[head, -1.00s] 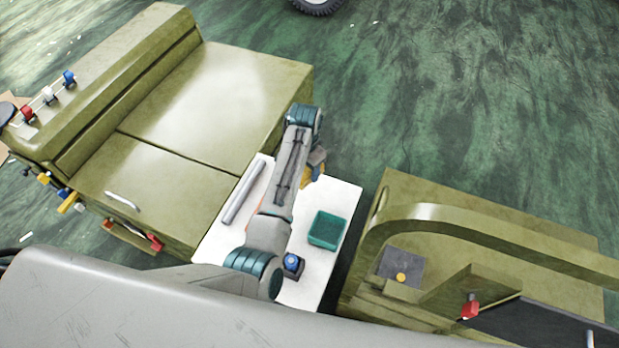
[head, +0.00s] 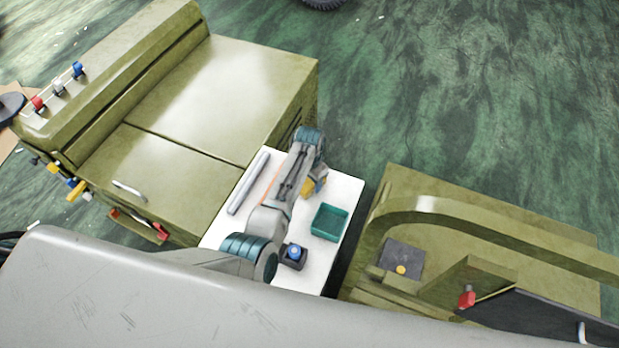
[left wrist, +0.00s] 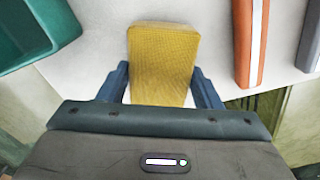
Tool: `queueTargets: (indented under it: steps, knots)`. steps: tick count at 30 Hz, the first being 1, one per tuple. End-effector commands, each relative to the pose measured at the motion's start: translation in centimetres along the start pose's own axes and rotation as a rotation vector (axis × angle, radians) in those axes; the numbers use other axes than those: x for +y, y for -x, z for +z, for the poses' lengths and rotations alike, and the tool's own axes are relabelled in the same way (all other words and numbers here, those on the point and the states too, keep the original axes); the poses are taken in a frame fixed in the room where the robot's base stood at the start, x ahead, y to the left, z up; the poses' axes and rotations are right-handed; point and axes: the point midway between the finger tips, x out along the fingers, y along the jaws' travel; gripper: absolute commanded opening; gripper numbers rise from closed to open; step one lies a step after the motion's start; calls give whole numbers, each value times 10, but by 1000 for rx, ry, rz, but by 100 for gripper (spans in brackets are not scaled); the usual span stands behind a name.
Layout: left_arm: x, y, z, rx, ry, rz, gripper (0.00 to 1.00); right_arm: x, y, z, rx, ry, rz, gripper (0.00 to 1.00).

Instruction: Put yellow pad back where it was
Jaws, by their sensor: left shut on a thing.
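The yellow pad (left wrist: 163,62) is between the two blue fingers of my left gripper (left wrist: 163,88) in the left wrist view, with the white table surface around its far end. In the head view the yellow pad (head: 308,187) shows beside the end of my left arm, over the white table (head: 331,180). My left gripper (head: 315,188) is shut on the pad and partly hidden by the arm. I cannot tell whether the pad touches the table. My right gripper is not in view.
A green tray (head: 330,222), a dark block with a blue knob (head: 294,254) and a grey rod (head: 248,184) are on the table. An orange and white bar (left wrist: 250,42) lies right of the pad. Olive machines (head: 213,85) flank the table.

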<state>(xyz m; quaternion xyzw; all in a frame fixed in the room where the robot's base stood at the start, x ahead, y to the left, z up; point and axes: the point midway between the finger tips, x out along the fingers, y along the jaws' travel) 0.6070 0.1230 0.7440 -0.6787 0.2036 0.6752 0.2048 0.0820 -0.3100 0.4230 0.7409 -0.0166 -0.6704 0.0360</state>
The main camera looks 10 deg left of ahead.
Motion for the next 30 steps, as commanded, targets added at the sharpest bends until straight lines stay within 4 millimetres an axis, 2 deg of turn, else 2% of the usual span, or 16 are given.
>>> queueTargets:
  steps: [2, 3, 5, 6, 17, 22, 30]
  knots:
    - [0, -2, 0, 0, 0, 0, 40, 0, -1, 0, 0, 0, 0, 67]
    - [0, -1, 0, 0, 0, 0, 66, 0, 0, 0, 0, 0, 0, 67]
    - [0, -1, 0, 0, 0, 0, 78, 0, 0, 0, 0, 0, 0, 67]
    - [0, -1, 0, 0, 0, 0, 80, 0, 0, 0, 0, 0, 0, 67]
    - [0, 6, -1, 3, 0, -1, 80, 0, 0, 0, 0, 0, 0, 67]
    - [0, 31, -1, 5, 0, -2, 80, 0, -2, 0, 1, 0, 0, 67]
    - [0, 88, -1, 4, 1, -1, 80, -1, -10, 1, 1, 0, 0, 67]
